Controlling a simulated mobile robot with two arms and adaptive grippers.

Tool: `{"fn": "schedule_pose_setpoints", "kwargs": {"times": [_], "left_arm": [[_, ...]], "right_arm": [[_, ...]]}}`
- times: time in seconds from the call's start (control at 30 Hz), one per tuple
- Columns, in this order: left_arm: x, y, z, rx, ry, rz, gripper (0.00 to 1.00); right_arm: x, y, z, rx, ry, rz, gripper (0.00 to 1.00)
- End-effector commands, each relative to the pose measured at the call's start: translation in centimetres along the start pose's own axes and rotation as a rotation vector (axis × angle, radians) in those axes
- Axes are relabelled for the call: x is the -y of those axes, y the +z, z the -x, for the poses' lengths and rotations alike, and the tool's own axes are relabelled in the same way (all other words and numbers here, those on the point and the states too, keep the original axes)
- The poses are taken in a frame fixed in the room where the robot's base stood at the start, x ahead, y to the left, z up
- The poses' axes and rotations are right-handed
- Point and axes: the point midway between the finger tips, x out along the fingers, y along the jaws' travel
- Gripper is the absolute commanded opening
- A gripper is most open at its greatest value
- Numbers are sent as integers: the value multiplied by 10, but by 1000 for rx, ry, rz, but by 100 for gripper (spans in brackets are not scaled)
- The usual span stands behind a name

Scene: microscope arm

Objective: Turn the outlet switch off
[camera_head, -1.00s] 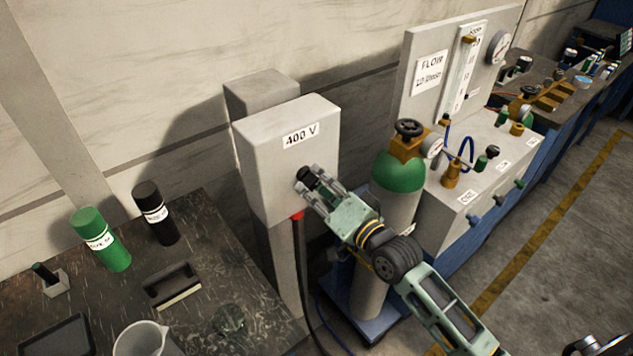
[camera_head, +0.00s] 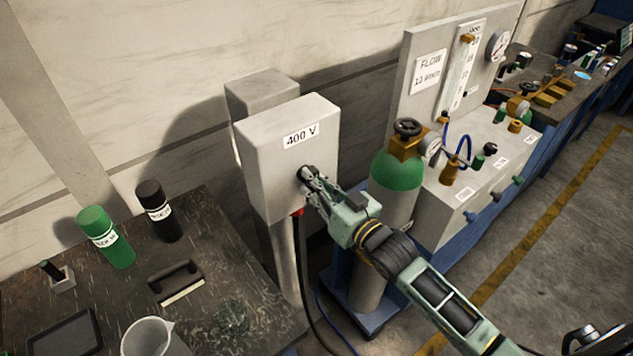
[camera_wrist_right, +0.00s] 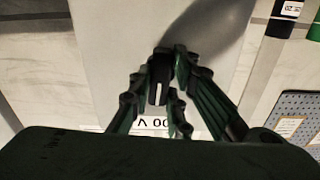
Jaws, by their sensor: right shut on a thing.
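The outlet box (camera_head: 270,165) is a pale grey box labelled "400 V", standing on a grey post against the wall. A black rotary switch (camera_head: 304,175) sits on its front face, low and to the right. The switch also shows in the right wrist view (camera_wrist_right: 158,88), black with a white line on it. My right gripper (camera_head: 308,182) is at the front of the box, its fingers shut on the switch from both sides. Its fingers (camera_wrist_right: 164,80) partly hide the switch.
A gas cylinder with a green top (camera_head: 397,172) stands close to the right of my right gripper. A dark workbench (camera_head: 215,260) with a green bottle (camera_head: 105,238) and a black bottle (camera_head: 159,212) is at left. A black cable hangs below the box.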

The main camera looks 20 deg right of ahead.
Motion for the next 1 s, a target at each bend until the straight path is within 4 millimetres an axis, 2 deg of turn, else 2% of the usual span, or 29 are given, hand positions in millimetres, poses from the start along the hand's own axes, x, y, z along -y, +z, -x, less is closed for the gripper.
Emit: {"fn": "schedule_pose_setpoints", "kwargs": {"times": [0.3, 0.77, 0.8, 1.0], "left_arm": [[0, 0, 2, 0, 0, -1, 34], [0, 0, 2, 0, 1, -1, 34], [0, 0, 2, 0, 1, -1, 34], [0, 0, 2, 0, 1, 0, 34]], "right_arm": [[0, -1, 0, -1, 0, 95, 0], [0, -1, 0, -1, 0, 112, 0], [0, -1, 0, -1, 0, 112, 18], [0, 0, 0, -1, 0, 110, 35]]}}
